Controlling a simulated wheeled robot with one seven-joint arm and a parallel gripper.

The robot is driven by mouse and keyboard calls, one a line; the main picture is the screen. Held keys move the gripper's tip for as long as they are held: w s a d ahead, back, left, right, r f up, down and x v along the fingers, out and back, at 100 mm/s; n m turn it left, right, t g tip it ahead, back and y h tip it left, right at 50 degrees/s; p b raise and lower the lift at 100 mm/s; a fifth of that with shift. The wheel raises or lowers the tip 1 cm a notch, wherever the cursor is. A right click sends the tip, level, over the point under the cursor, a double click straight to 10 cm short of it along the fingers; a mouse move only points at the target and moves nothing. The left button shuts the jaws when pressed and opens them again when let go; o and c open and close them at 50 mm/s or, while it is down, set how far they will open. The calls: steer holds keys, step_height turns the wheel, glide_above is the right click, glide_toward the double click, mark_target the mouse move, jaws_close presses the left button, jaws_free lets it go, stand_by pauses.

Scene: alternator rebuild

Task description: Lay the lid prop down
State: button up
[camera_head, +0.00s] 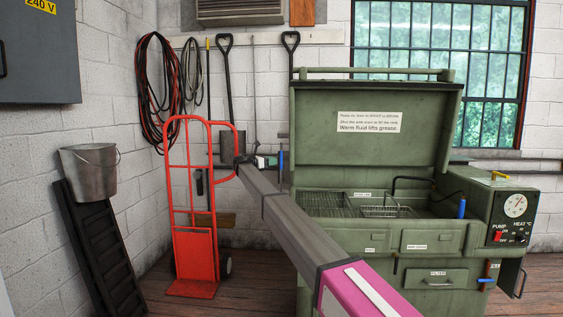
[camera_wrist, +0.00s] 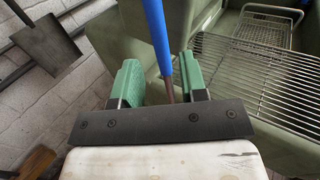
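The lid prop (camera_head: 281,160) is a thin rod with a blue grip, standing near upright at the left end of the green parts washer (camera_head: 370,237). The washer's lid (camera_head: 375,130) stands raised. My gripper (camera_head: 263,161) is at the prop, small and partly hidden by my arm in the head view. In the wrist view the blue grip of the prop (camera_wrist: 157,32) passes between the two green fingers of my gripper (camera_wrist: 160,68). A gap shows on both sides of the rod, so the fingers are open. The prop's lower end is hidden behind the gripper.
A wire rack (camera_wrist: 255,80) and a wire basket (camera_head: 388,211) sit in the washer's tank. A red hand truck (camera_head: 192,250) stands to the left, with a bucket (camera_head: 90,172) beyond it. Shovels (camera_head: 226,95) hang on the wall behind.

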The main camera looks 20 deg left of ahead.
mark_target(281, 159)
steer(key=x, duration=0.6)
steer(key=shift+w+d, duration=0.1)
jaws_close()
